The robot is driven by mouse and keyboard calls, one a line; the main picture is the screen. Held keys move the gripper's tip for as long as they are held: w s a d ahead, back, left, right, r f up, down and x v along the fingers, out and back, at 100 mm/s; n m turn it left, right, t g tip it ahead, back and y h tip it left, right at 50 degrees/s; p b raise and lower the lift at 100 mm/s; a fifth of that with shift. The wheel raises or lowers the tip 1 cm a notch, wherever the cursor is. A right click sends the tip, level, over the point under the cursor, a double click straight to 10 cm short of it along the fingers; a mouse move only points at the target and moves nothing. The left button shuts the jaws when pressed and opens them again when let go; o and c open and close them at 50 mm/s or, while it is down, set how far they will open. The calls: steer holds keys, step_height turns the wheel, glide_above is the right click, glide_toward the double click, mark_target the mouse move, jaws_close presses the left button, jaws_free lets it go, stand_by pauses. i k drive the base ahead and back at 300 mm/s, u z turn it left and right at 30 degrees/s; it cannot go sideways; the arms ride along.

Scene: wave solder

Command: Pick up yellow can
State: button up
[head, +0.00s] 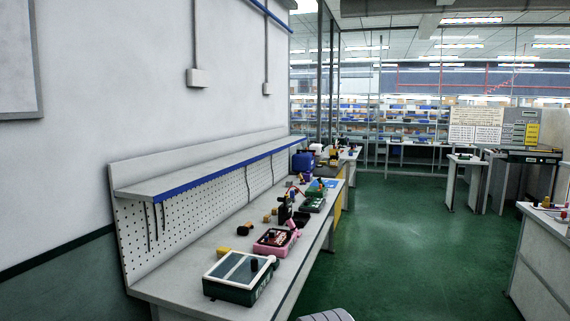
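I cannot pick out a yellow can for certain. Several small yellow things lie on the long workbench (190,293) along the left wall. One small yellow block-like thing (223,252) sits behind a green and white device (238,276). Another small yellowish thing (267,218) lies farther back, near a dark round item (243,230). They are too small to tell their shape. A small yellowish item (546,201) also stands on the table at the right edge. My gripper is not in view.
A pink-framed device (275,240) and more tools and boxes crowd the bench. A shelf with a blue edge (215,172) overhangs it before a pegboard (190,220). The green floor (410,240) is open between the bench and the right table (540,260).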

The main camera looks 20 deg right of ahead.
mark_target(334, 162)
steer(key=z, duration=1.25)
steer(key=i, duration=7.8)
